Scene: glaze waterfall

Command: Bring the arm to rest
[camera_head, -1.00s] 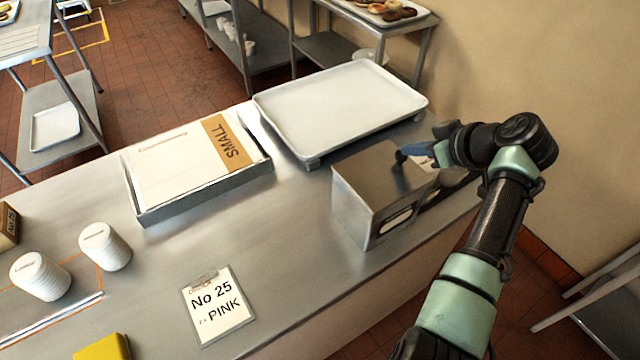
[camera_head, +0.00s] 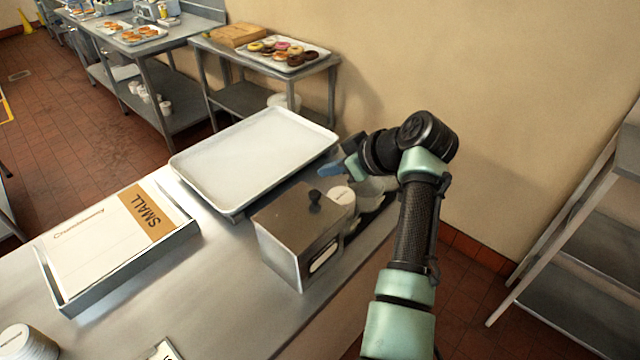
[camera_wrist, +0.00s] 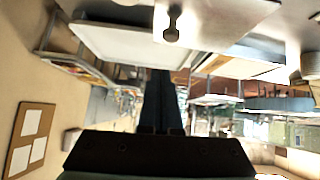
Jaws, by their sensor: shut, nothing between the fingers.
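My gripper (camera_head: 333,169) shows in the head view at the far right end of the steel counter, above and behind a metal box with a black knob (camera_head: 287,228). It is shut and holds nothing. In the wrist view my gripper's dark fingers (camera_wrist: 161,100) are together, and the picture appears upside down. The box's knob (camera_wrist: 172,27) shows at the top of the wrist view. My arm is bent, with its elbow to the right of the counter.
A white tray (camera_head: 255,160) lies on the counter beside the box. A shallow box marked SMALL (camera_head: 95,240) lies at left. Cup lids (camera_head: 25,345) stand at the lower left. A shelf rack (camera_head: 580,240) stands at right. Donuts (camera_head: 285,48) sit on a back table.

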